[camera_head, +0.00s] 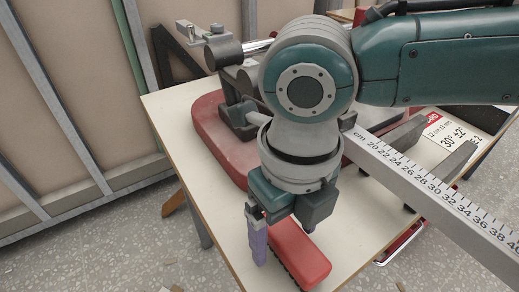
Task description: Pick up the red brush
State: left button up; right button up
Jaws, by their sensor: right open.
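The red brush (303,257) lies near the front of a pale table, red back up, with dark bristles showing along its lower left edge. The gripper body hides the brush's far end. I cannot tell whether the fingers touch it. My left gripper is not in view.
The brush lies on the table (215,195). Behind my arm stands a tool with a red base (212,140) and metal parts. A ruler arm (425,190) with centimetre marks crosses the right side. A printed box (440,135) lies at the right. Wall framing stands at the left.

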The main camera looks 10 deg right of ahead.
jog(key=shift+f, duration=0.25)
jog(key=shift+c, duration=0.2)
grip_shut()
dwell(0.6)
